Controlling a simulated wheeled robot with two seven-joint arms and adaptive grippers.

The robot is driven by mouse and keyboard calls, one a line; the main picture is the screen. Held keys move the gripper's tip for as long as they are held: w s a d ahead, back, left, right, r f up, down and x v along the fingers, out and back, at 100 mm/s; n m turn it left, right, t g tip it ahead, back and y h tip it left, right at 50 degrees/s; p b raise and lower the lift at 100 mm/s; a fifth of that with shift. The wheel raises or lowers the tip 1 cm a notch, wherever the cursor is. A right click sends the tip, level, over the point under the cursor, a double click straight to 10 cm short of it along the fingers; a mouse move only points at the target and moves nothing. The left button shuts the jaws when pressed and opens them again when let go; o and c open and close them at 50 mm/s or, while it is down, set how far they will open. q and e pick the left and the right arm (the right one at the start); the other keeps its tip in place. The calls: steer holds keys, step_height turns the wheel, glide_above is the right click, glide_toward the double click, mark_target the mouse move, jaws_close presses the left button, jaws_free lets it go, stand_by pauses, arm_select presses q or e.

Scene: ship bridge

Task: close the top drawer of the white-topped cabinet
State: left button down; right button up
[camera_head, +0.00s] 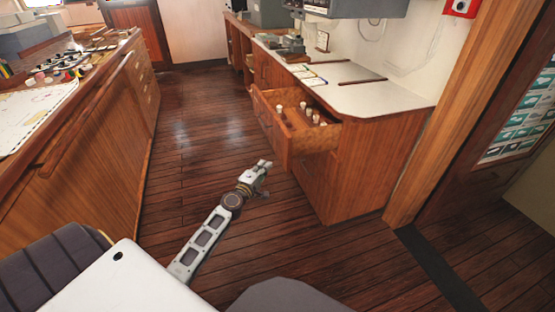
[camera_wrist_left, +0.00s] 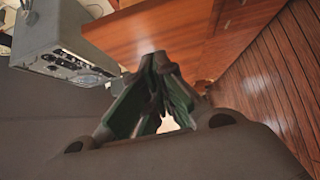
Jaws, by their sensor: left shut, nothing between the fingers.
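The white-topped cabinet (camera_head: 360,165) stands on the right in the head view, with a wooden body and a pale top (camera_head: 372,98). Its top drawer (camera_head: 278,130) is pulled out toward the aisle, and several small bottle-like items (camera_head: 305,112) stand in it. My left gripper (camera_head: 266,166) is below and just in front of the drawer's near end, apart from it as far as I can tell. In the left wrist view its fingers (camera_wrist_left: 155,62) meet at the tips, shut and empty, with a wooden surface (camera_wrist_left: 190,30) beyond. My right gripper does not show.
A wooden console (camera_head: 100,125) with a chart and controls runs along the left. The plank floor (camera_head: 190,130) between it and the cabinet is clear. A wooden post (camera_head: 470,110) stands right of the cabinet. A grey device (camera_wrist_left: 65,45) shows in the left wrist view.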

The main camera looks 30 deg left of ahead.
mark_target(283, 152)
arm_select(q)
steer(key=shift+w+d, duration=0.4)
steer(key=shift+w, duration=0.7)
steer(key=shift+w+d, duration=0.35)
steer(key=shift+w, duration=0.75)
steer(key=shift+w+d, duration=0.4)
steer(key=shift+w, duration=0.7)
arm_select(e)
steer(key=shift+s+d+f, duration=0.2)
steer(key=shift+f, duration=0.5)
arm_select(q)
steer(key=shift+w, duration=0.1)
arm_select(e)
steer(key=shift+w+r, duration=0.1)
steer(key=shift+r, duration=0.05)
arm_select(q)
steer(key=shift+w+d, duration=0.1)
steer(key=shift+d, duration=0.05)
